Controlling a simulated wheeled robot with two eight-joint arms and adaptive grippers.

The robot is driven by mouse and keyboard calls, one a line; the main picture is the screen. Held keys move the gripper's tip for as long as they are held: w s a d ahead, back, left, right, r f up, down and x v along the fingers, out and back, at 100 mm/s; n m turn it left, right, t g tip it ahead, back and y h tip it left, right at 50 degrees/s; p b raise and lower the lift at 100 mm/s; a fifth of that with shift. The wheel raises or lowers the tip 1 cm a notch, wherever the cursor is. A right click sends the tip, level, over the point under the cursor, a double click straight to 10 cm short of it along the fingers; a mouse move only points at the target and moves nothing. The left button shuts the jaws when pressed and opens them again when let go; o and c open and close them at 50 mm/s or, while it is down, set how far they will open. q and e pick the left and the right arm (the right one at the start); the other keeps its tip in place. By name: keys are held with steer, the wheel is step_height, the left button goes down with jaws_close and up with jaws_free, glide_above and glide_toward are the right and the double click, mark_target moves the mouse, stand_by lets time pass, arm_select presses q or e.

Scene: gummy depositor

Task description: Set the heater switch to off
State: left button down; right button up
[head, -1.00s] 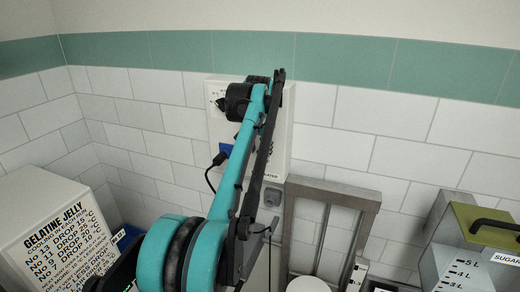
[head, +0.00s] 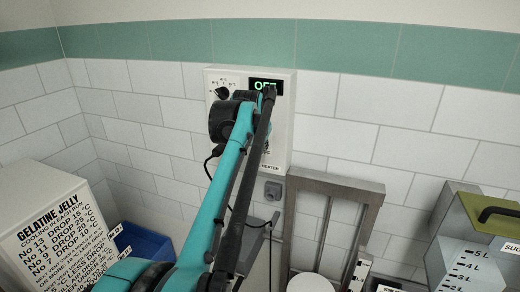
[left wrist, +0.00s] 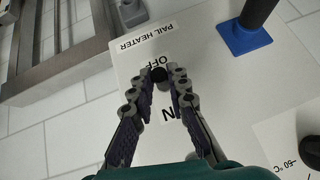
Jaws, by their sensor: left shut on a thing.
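The heater box (head: 283,150) is a pale panel on the tiled wall, marked PAIL HEATER in the left wrist view (left wrist: 112,70). Its display (head: 264,86) shows green letters that read OFF, partly covered by my arm. In the left wrist view my left gripper (left wrist: 159,82) has its fingertips together around the small dark heater switch (left wrist: 159,74). The switch tip is beside the OFF label; the ON label lies between the fingers, nearer the palm. In the head view my arm hides the gripper and switch. My right gripper is not in view.
A dark dial (head: 221,91) is at the box's upper left. A blue socket piece with a dark plug (left wrist: 241,38) sticks out from the panel. A metal frame (head: 334,186) stands to the right, a gelatine jelly box (head: 62,235) at left, and a measuring container (head: 465,262) at far right.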

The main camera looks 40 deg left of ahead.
arm_select(q)
steer(key=shift+s+f+n+t+y+b, duration=0.15)
steer(key=shift+f+t+y+b, duration=0.6)
steer(key=shift+t+b, duration=0.85)
steer(key=shift+f+n+t+y+b, duration=0.15)
steer(key=shift+f+t+y+b, duration=0.3)
steer(key=shift+f+t+b, duration=0.9)
steer(key=shift+r+b, duration=0.3)
steer(key=shift+b, duration=0.2)
steer(key=c, duration=1.5)
jaws_free()
steer(key=shift+o, duration=0.2)
steer(key=v, duration=1.2)
steer(key=shift+f, duration=0.1)
